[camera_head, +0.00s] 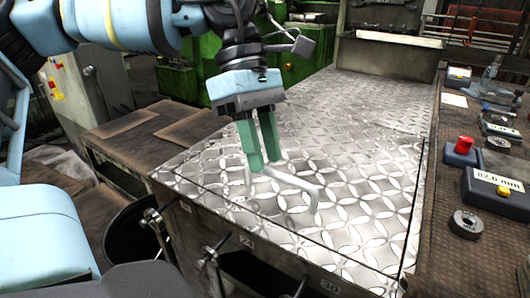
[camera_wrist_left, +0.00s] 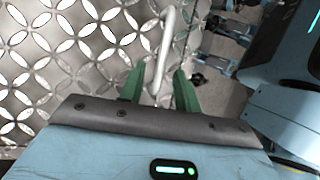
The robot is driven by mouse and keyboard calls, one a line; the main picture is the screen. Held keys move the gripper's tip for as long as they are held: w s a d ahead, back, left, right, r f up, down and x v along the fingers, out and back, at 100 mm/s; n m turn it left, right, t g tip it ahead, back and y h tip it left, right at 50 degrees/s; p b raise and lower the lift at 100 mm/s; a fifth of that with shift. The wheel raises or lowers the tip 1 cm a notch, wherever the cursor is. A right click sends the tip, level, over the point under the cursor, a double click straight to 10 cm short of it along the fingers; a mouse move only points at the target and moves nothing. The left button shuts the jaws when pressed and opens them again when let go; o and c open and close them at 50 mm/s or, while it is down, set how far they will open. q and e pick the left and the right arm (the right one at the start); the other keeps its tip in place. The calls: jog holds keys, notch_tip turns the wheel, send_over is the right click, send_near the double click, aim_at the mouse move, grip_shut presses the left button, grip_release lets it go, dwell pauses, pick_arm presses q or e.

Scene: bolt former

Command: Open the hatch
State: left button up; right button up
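The hatch (camera_head: 370,170) is a large metal plate with a pattern of interlocking circles, lying flat and closed on the machine's top. A pale bent-bar handle (camera_head: 293,181) stands up near its front left edge. My left gripper (camera_head: 266,162) points down at the handle, near its left part. In the left wrist view, the handle (camera_wrist_left: 163,45) runs between the two green fingers (camera_wrist_left: 159,78), with a visible gap on each side. The gripper is open; whether a fingertip touches the bar cannot be told. My right gripper is not in view.
A side bench on the right holds a red button box (camera_head: 463,151), a display box (camera_head: 497,191) and a metal ring (camera_head: 466,223). Small levers (camera_head: 212,252) stick out along the machine's front. A raised metal housing (camera_head: 388,52) stands behind the plate.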

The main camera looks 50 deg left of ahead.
pick_arm(q)
jog(key=shift+d+f, duration=0.2)
jog(key=shift+f, duration=0.2)
grip_shut()
jog(key=shift+r, duration=0.15)
